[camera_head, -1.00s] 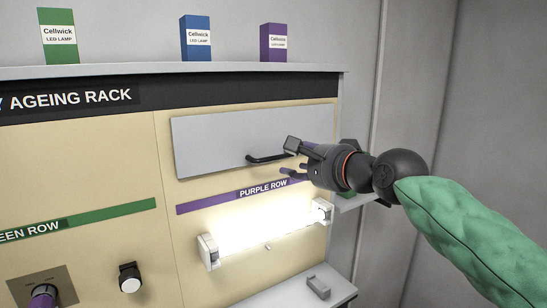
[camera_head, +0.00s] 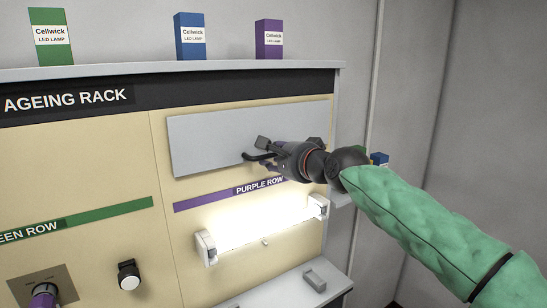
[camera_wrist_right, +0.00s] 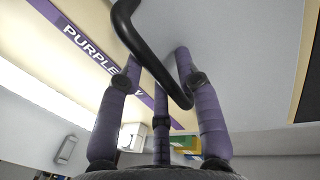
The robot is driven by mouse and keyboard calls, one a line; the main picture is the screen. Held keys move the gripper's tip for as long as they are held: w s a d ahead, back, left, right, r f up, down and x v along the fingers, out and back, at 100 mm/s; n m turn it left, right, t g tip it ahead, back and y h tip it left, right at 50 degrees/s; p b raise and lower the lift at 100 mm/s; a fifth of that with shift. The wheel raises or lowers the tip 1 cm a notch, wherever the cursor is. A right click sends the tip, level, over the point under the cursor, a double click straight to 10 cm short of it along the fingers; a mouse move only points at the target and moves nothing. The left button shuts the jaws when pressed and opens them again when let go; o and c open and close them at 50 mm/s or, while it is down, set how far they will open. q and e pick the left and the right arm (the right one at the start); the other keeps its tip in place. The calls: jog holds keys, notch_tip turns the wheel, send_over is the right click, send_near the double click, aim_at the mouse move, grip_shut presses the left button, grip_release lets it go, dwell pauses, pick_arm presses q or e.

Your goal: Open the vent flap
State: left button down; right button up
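The vent flap (camera_head: 210,140) is a flat grey panel above the purple row label, and it looks closed against the rack. Its black bar handle (camera_head: 247,157) is at the panel's lower middle. My right gripper (camera_head: 264,154) is at the handle, with its fingers spread. In the right wrist view, the handle (camera_wrist_right: 150,60) runs between the open purple-padded fingers (camera_wrist_right: 156,62), and the grey flap (camera_wrist_right: 245,45) lies beyond. I cannot tell whether a finger touches the handle.
A lit white lamp tube (camera_head: 262,228) glows just below the flap. Green (camera_head: 50,36), blue (camera_head: 190,36) and purple (camera_head: 268,39) lamp boxes stand on the rack's top. A grey ledge (camera_head: 290,295) juts out at the bottom. Free room lies in front of the rack.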

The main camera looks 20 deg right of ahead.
grip_shut()
jog(key=shift+s, duration=0.2)
jog(key=shift+s+d+r, duration=0.1)
jog(key=shift+s+r, duration=0.2)
jog(key=shift+s, duration=0.15)
jog(key=shift+s+d+r+p, duration=0.2)
jog(key=shift+s+r+p, duration=0.35)
jog(key=shift+s+r, duration=0.5)
jog(key=shift+s+d+r+p, duration=0.2)
jog(key=shift+s+r+p, duration=0.3)
jog(key=shift+s+r, duration=0.5)
jog(key=shift+s+f, duration=0.1)
jog(key=shift+s, duration=0.1)
jog(key=o, duration=0.5)
grip_release()
jog(key=shift+o, duration=0.2)
jog(key=shift+w+f, duration=0.1)
jog(key=shift+a, duration=0.1)
